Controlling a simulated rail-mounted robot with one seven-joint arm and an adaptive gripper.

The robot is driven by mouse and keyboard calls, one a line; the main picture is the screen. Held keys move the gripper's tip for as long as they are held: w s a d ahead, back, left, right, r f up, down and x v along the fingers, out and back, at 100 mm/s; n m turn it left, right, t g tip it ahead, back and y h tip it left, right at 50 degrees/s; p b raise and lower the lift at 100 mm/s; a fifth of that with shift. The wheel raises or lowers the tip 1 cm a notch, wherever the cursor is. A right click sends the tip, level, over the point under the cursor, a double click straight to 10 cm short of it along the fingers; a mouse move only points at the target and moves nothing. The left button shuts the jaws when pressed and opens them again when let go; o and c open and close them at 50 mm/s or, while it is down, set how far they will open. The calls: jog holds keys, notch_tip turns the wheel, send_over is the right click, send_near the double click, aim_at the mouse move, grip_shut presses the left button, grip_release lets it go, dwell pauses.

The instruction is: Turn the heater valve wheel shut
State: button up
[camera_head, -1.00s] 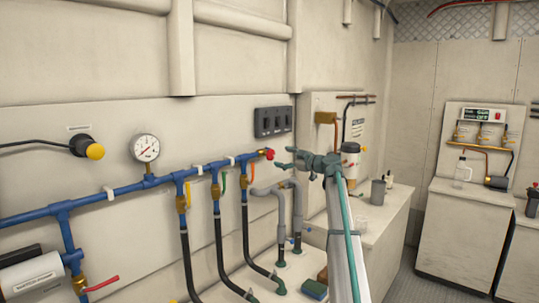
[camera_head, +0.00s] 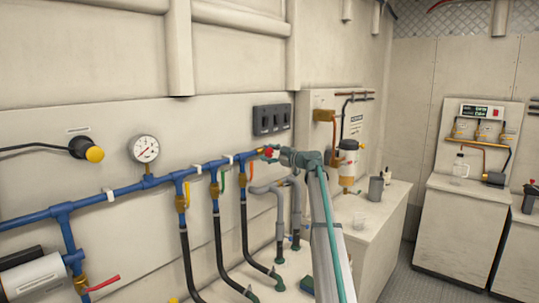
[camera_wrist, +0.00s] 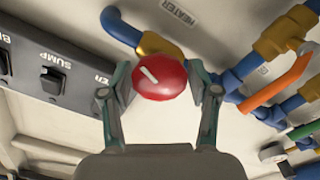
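The heater valve wheel is a round red knob (camera_wrist: 160,78) with a white line mark, on a brass valve body (camera_wrist: 156,44) at the end of a blue pipe, beside a "HEATER" label (camera_wrist: 179,14). In the head view the red wheel (camera_head: 268,152) shows at the right end of the pipe. My gripper (camera_wrist: 160,90) is open, with one finger on either side of the wheel. Narrow gaps seem to show between wheel and fingers; I cannot tell whether either touches. In the head view my gripper (camera_head: 279,156) is right at the wheel and partly covers it.
A black switch panel (camera_head: 272,120) is on the wall just above the wheel. Orange (camera_wrist: 277,82) and green handled valves sit along the blue manifold (camera_head: 120,189). Black hoses hang below. A pressure gauge (camera_head: 144,149) stands farther left. An amber filter (camera_head: 347,165) is to the right.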

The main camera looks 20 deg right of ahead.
jog(key=c, duration=0.6)
